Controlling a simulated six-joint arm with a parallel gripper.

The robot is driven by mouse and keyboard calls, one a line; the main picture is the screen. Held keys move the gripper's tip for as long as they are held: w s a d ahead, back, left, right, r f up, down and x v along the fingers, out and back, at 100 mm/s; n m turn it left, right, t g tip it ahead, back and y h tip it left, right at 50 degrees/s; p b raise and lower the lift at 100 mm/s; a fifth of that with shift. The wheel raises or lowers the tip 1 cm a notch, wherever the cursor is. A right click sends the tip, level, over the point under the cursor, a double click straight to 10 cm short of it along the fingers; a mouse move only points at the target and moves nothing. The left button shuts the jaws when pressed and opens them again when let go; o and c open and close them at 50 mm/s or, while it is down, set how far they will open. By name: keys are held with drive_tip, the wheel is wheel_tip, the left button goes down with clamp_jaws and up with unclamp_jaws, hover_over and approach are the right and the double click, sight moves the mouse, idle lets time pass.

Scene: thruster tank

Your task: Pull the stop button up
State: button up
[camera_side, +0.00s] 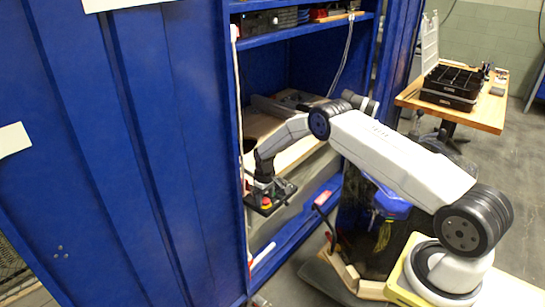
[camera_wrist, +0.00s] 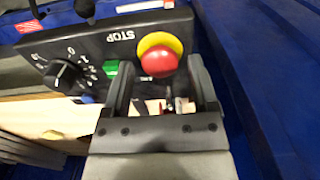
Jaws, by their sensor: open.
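The red stop button (camera_wrist: 160,61) has a yellow collar and sits on a dark control panel (camera_wrist: 90,42) beside the white word STOP. In the wrist view my gripper (camera_wrist: 161,66) is open, with one finger on each side of the button. The button appears between the fingertips, and I see no clear contact. In the side view the small red button (camera_side: 266,201) is on the panel box, just below my gripper (camera_side: 264,184). Part of the panel is hidden behind the fingers.
A black rotary knob (camera_wrist: 64,74) and a green switch (camera_wrist: 111,69) are on the panel, left of the button. The blue cabinet (camera_side: 130,150) stands close to the arm. A wooden table (camera_side: 480,115) with black trays (camera_side: 450,85) is at the back right.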

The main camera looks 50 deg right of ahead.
sight(265, 199)
drive_tip(key=c, duration=1)
drive_tip(key=shift+r, duration=0.5)
drive_tip(key=o, duration=1.1)
drive_tip(key=shift+r, duration=3.45)
